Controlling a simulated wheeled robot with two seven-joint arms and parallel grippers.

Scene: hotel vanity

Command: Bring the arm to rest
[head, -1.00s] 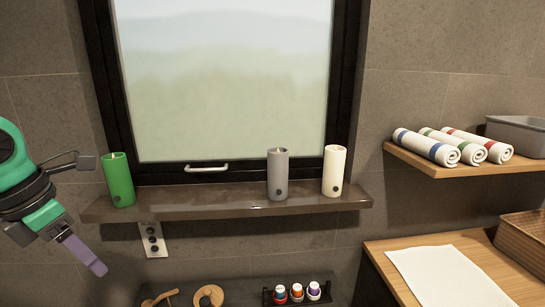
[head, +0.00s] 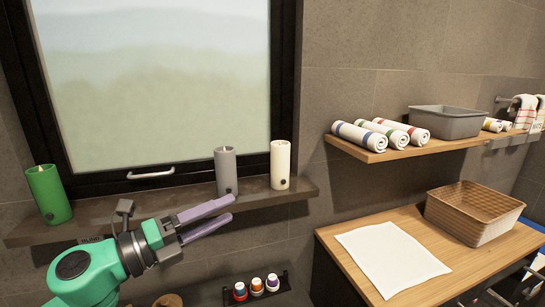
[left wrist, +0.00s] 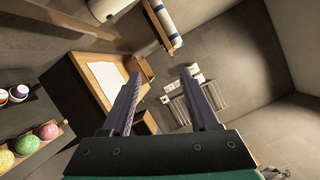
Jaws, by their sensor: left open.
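My left arm, green and black, comes in from the lower left of the head view. Its left gripper (head: 231,208) points right, in front of the window sill (head: 295,193) and below the grey candle (head: 226,170). The two purple fingers are apart with nothing between them. In the left wrist view the gripper (left wrist: 160,76) is also open and empty, tilted towards the counter side of the room. My right gripper is in neither view.
A green candle (head: 48,194) and a white candle (head: 280,165) stand on the sill. A bottle rack (head: 257,293) is below. A counter (head: 335,235) at right holds a paper sheet (head: 390,258) and a basket (head: 473,212). Rolled towels (head: 367,136) lie on a shelf above.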

